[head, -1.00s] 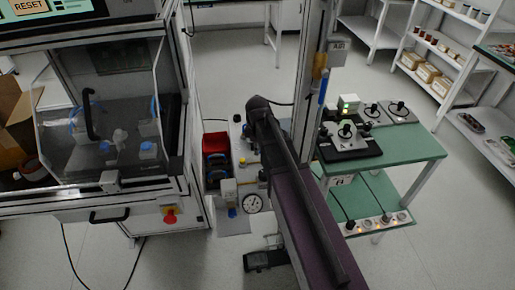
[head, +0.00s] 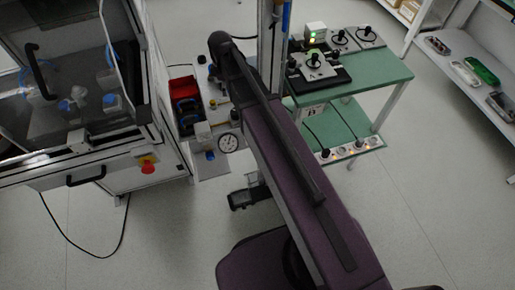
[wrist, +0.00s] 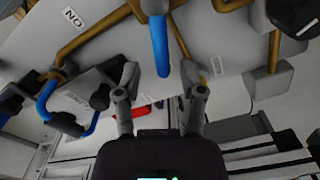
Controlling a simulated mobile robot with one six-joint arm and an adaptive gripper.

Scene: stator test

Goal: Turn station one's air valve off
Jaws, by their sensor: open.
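In the wrist view a blue valve lever (wrist: 159,45) hangs down the picture in front of a pale panel (wrist: 115,40) with brass pipes. An upside-down ON label (wrist: 73,17) is on the panel to its left, and a smaller label (wrist: 217,65) is to its right, too small to read. My gripper (wrist: 161,92) is open, its fingers either side of the lever's lower end in the picture. Gaps show on both sides; I cannot tell the depth between them. In the head view my arm hides the gripper. I cannot tell the station number.
In the wrist view a second blue handle (wrist: 44,101) is at the left. In the head view a pressure gauge (head: 229,143) is left of my arm. A red bin (head: 183,88) stands beside the enclosure (head: 100,175). A green table (head: 375,75) is at right.

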